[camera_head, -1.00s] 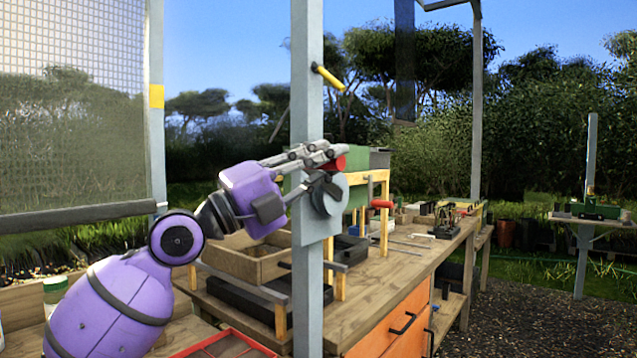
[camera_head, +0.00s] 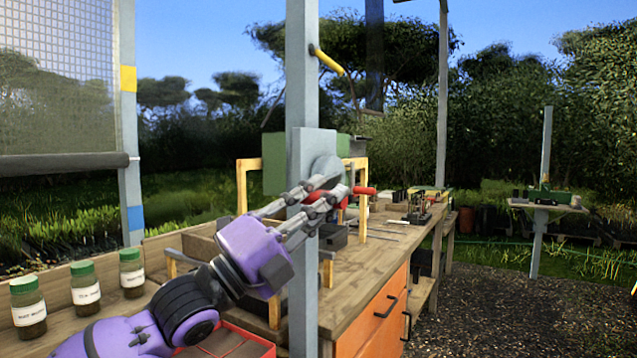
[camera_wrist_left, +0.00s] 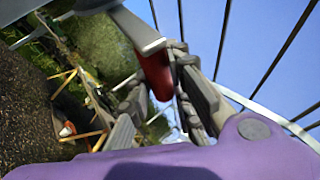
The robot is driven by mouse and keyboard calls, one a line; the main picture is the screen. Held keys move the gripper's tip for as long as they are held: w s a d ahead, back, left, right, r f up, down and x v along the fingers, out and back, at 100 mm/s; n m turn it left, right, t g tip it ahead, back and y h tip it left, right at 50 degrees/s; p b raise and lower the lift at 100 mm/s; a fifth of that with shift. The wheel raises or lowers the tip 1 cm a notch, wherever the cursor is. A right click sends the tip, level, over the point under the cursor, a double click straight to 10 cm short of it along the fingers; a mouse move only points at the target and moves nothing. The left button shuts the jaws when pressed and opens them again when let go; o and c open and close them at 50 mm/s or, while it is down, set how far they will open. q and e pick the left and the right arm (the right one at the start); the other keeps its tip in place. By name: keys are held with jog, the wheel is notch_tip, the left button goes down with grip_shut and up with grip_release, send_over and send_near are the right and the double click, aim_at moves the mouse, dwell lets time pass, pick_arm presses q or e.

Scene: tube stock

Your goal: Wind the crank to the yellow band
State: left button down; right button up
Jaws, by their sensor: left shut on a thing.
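My left gripper (camera_head: 328,194) is shut on the red crank handle (camera_head: 313,197), low beside the grey crank disc (camera_head: 325,168) on the grey post (camera_head: 302,90). In the left wrist view the red handle (camera_wrist_left: 153,72) shows at the fingers, partly hidden by them. The mesh screen (camera_head: 60,80) at the left ends in a dark bottom bar (camera_head: 62,164). The yellow band (camera_head: 128,78) is on the left post, well above the bar. A blue band (camera_head: 135,217) is lower on that post, below the bar. My right gripper is out of view.
A yellow lever (camera_head: 327,61) sticks out of the post above the crank. Labelled jars (camera_head: 85,290) stand at the lower left.

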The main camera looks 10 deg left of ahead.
pick_arm(q)
jog(key=shift+w+f+y, duration=0.15)
jog(key=shift+w+f, duration=0.15)
jog(key=shift+f, duration=0.5)
jog(key=shift+w+f+y, duration=0.15)
jog(key=shift+w+f, duration=0.1)
jog(key=shift+f, duration=0.5)
jog(key=shift+d, duration=0.1)
jog(key=c, duration=2)
grip_release()
jog(key=o, duration=0.4)
jog(key=shift+w+d+f, duration=0.15)
jog(key=shift+w+d, duration=0.05)
jog(key=shift+w, duration=0.1)
jog(key=shift+o, duration=0.2)
jog(key=shift+s+r, duration=0.1)
jog(key=shift+r, duration=0.1)
jog(key=shift+a, duration=0.1)
jog(key=v, duration=1.2)
